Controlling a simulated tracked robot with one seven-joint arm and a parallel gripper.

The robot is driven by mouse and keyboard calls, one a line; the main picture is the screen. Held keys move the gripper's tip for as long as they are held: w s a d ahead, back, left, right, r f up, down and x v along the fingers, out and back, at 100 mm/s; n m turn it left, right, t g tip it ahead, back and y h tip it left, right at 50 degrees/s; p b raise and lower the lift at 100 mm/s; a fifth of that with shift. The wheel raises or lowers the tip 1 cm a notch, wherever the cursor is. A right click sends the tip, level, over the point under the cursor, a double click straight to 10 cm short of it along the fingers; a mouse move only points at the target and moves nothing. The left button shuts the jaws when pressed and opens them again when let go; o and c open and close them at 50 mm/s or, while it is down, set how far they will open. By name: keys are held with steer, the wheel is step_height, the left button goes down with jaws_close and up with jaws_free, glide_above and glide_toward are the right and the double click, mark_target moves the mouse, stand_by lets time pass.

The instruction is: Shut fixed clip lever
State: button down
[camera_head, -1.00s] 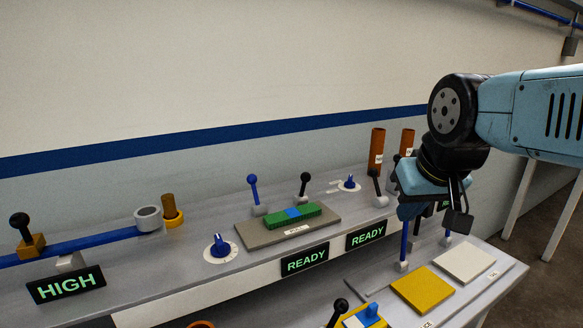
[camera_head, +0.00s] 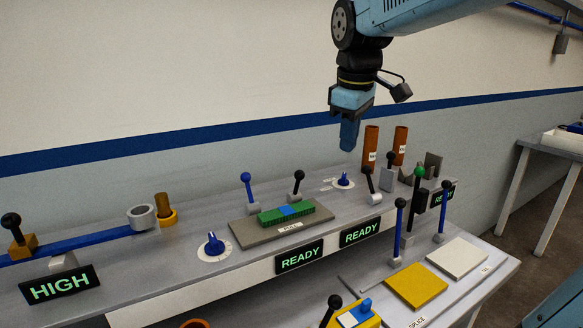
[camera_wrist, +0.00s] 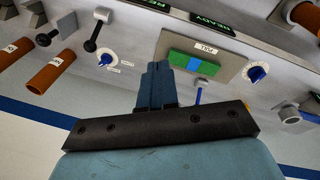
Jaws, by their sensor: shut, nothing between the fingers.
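Two upright levers stand behind a grey plate (camera_head: 240,232) that carries a green and blue block (camera_head: 288,214): a blue-knobbed lever (camera_head: 247,185) and a black-knobbed lever (camera_head: 298,183). I cannot tell which one is the fixed clip lever. My gripper (camera_head: 349,146) is shut and empty, pointing down above the bench, to the right of and higher than both levers. In the wrist view my gripper (camera_wrist: 155,70) shows left of the block (camera_wrist: 195,63). A blue lever (camera_wrist: 199,92) shows beside the fingers there; the black-knobbed one seems hidden behind them.
Another black-knobbed lever (camera_head: 368,180) and a blue dial (camera_head: 344,180) are below my gripper. Two orange tubes (camera_head: 370,148) stand just right of it. Tall levers (camera_head: 398,215) rise at the right front. A second blue dial (camera_head: 213,245) sits left of the plate.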

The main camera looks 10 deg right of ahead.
steer(key=w+a+f+n+g+h, duration=0.1)
steer(key=w+a+n+g, duration=0.1)
steer(key=w+a+n, duration=0.65)
steer(key=w+a+f+n+g+h, duration=0.1)
steer(key=w+a+n+g, duration=0.35)
steer(key=w, duration=0.75)
steer(key=n+t, duration=0.1)
steer(key=t, duration=0.1)
glide_toward(297, 184)
steer(key=w+a+f, duration=0.2)
steer(key=w+f, duration=0.2)
steer(key=shift+s+d+f, duration=0.4)
steer(key=shift+s+d, duration=0.3)
steer(key=shift+s, duration=0.1)
steer(key=shift+s+d+f, duration=0.4)
steer(key=shift+s+d, duration=0.3)
steer(key=shift+s, duration=0.1)
steer(key=shift+a, duration=0.15)
